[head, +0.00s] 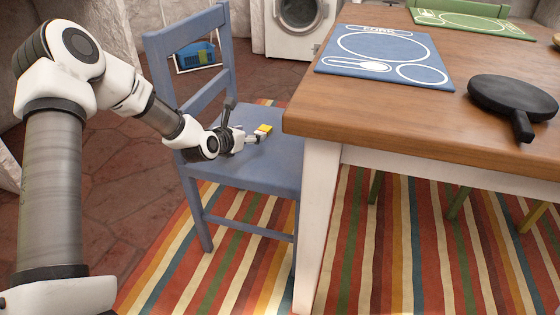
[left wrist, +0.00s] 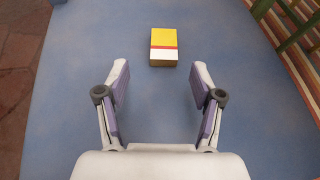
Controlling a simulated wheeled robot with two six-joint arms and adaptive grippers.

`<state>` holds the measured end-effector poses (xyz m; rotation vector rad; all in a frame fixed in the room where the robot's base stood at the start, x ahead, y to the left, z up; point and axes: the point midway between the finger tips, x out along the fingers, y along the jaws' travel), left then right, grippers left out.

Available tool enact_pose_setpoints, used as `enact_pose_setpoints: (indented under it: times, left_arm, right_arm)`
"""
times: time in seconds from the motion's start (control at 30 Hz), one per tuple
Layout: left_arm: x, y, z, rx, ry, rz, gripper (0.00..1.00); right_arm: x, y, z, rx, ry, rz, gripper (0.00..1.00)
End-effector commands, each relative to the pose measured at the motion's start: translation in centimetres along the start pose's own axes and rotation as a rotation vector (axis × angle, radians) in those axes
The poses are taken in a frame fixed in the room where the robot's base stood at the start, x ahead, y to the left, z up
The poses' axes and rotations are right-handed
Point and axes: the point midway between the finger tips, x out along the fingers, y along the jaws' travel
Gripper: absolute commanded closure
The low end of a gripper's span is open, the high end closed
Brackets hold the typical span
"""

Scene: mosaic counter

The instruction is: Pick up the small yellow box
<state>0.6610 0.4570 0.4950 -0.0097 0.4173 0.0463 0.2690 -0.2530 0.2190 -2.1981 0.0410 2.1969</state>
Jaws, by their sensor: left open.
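The small yellow box (head: 264,129) lies on the seat of the blue chair (head: 235,160). In the left wrist view the box (left wrist: 164,46) has a yellow part, a red stripe and a white part, and it lies on the blue seat (left wrist: 70,75). My left gripper (head: 256,138) is over the chair seat, close to the box. In the left wrist view the left gripper (left wrist: 160,80) is open and empty, and the box is just beyond the fingertips, roughly centred between them. My right gripper does not show.
A wooden table (head: 420,120) stands right of the chair, its edge close to the seat. It bears a blue placemat (head: 340,62), a green placemat (head: 425,17) and a black pan (head: 510,95). The chair's backrest (head: 185,38) rises behind the seat. A striped rug (head: 400,250) covers the floor.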

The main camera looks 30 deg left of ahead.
Motion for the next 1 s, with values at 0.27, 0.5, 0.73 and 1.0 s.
enact_pose_setpoints:
  times: [0.27,0.5,0.73,1.0]
  left_arm:
    - [2.6,0.0,-0.1,0.002,-0.025,0.0,0.33]
    - [6.6,-0.7,0.1,0.003,-0.026,0.0,0.33]
    - [8.1,-0.6,0.8,-0.002,-0.023,0.0,0.33]
    - [8.1,-0.5,0.8,-0.002,-0.023,0.0,0.82]
  right_arm:
    - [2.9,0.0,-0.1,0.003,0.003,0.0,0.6]
    - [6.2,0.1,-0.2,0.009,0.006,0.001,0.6]
    - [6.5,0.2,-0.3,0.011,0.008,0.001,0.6]
    - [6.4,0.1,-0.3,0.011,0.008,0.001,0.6]
